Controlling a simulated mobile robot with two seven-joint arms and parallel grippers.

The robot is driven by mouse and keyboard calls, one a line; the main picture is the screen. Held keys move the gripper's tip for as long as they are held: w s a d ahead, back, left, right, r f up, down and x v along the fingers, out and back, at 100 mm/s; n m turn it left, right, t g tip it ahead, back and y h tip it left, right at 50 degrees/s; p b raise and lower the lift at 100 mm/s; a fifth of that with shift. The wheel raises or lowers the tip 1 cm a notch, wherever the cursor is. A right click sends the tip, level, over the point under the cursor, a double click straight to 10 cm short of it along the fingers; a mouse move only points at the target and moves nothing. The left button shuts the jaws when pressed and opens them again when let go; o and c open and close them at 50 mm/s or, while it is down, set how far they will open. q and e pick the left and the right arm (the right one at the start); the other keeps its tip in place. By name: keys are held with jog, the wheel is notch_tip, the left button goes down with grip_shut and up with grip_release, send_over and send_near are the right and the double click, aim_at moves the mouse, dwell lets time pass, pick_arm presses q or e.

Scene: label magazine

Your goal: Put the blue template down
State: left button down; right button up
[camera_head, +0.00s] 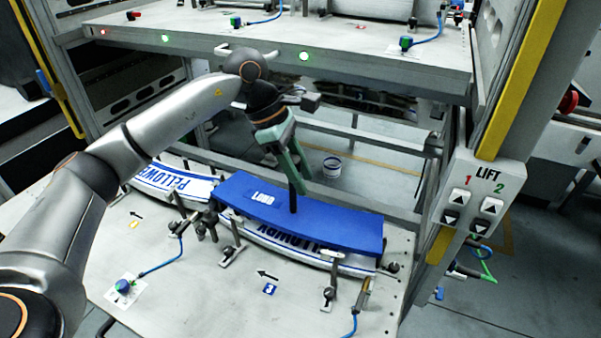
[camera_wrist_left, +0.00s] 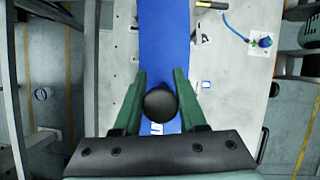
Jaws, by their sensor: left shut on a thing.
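The blue template (camera_head: 335,226) is a long, slightly curved plate with white lettering at its left end and a black upright handle (camera_head: 293,199). It lies over a stack of white and blue labels (camera_head: 290,243), whose front edge shows below it. I cannot tell whether it touches the stack. My left gripper (camera_head: 298,182), with green fingers, is shut on the handle from above. In the left wrist view the round black handle top (camera_wrist_left: 160,104) sits between the fingers, with the blue template (camera_wrist_left: 163,45) beneath. My right gripper is out of view.
Another label stack (camera_head: 170,183) lies to the left on the same grey table (camera_head: 190,290). Metal clamps (camera_head: 230,255) stand along the stacks' front. An upper shelf (camera_head: 370,65) crosses behind my arm. A post with a LIFT button panel (camera_head: 478,205) stands at right.

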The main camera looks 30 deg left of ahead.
pick_arm(q)
jog(key=shift+f, duration=0.2)
jog(key=shift+c, duration=2.3)
grip_release()
jog(key=shift+a+r, duration=0.1)
jog(key=shift+r, duration=0.45)
jog(key=v, duration=1.1)
jog(key=shift+a+r, duration=0.15)
jog(key=shift+s, duration=0.15)
